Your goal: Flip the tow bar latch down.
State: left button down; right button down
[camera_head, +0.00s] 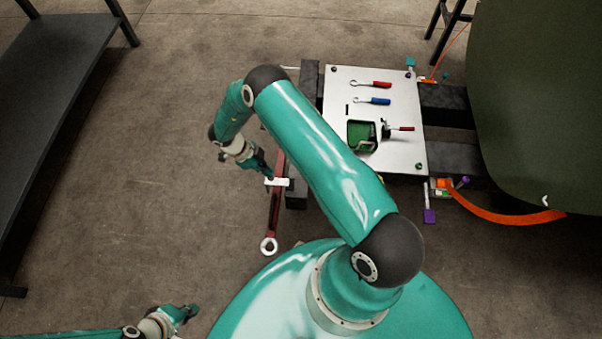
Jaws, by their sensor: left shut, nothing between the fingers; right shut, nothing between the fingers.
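The tow bar (274,215) is a dark red bar with a pale ring at its near end, low in front of the dark frame. A small pale piece (280,182), which looks like the latch, lies across the bar. Whether it is up or down cannot be told. My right gripper (268,173) is shut and empty, pointing down with its tips at the left end of this pale piece. Whether they touch cannot be told. My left gripper (192,310) is shut and empty, at the bottom left, well away from the bar.
A white panel (345,85) with red and blue wrenches and a green-lined opening lies right of the bar. A big dark green body (540,110) fills the right, with an orange hose (510,218) below it. A dark bench (50,90) stands left. The floor between is clear.

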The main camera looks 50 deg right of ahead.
aim_at(266, 180)
jog(key=f+b, duration=0.1)
jog(key=w+a+f+b, duration=0.1)
jog(key=f+b, duration=0.1)
jog(key=shift+w+a+f, duration=0.2)
jog(key=shift+f, duration=0.1)
jog(key=shift+w+a+f+b, duration=0.1)
jog(key=shift+w+f+b, duration=0.1)
jog(key=shift+f+b, duration=0.3)
jog(key=shift+w+f+b, duration=0.2)
jog(key=shift+f+b, duration=0.25)
jog(key=shift+f, duration=0.1)
jog(key=v, duration=1.2)
jog(key=shift+r, duration=0.3)
